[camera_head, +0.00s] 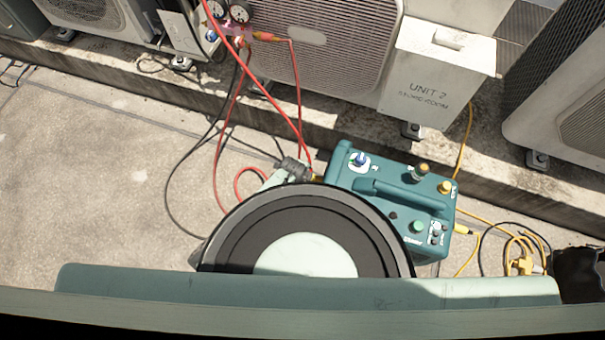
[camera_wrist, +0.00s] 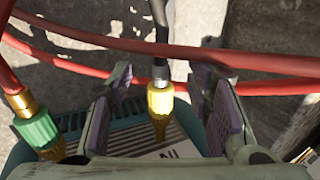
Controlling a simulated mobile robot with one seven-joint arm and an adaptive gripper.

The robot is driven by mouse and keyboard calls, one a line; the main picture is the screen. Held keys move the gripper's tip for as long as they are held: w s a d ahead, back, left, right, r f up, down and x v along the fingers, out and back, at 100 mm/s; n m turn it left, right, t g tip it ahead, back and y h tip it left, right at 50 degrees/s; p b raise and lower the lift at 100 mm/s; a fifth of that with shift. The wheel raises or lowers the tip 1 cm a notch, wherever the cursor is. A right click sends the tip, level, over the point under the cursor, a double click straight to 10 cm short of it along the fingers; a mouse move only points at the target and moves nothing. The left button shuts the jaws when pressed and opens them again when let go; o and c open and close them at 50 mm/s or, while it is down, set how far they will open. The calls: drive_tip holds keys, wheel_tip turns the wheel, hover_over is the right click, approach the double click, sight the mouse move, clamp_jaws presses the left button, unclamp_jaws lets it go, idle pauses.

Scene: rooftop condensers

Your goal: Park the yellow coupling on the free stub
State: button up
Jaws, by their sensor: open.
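The yellow coupling (camera_wrist: 160,98) is in the wrist view, on the end of a black hose, with a brass-coloured part below it. My gripper (camera_wrist: 162,82) is open, one purple-padded finger on each side of the coupling, with visible gaps. A green coupling (camera_wrist: 40,130) on a red hose is to the left, outside the fingers. In the head view, my rounded arm part hides most of the gripper area.
Red hoses (camera_wrist: 100,42) cross behind the fingers in the wrist view. A gauge manifold (camera_head: 236,22) hangs at the top. The condenser (camera_head: 330,70) and a white Unit 2 box (camera_head: 432,85) stand behind the machine. Yellow cable (camera_head: 515,245) lies right; open concrete (camera_head: 110,150) is left.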

drive_tip(key=shift+c, duration=0.3)
drive_tip(key=c, duration=0.9)
clamp_jaws()
drive_tip(key=shift+s, duration=0.1)
drive_tip(key=shift+o, duration=0.6)
unclamp_jaws()
drive_tip(key=shift+f, duration=0.1)
clamp_jaws()
drive_tip(key=shift+s, duration=0.1)
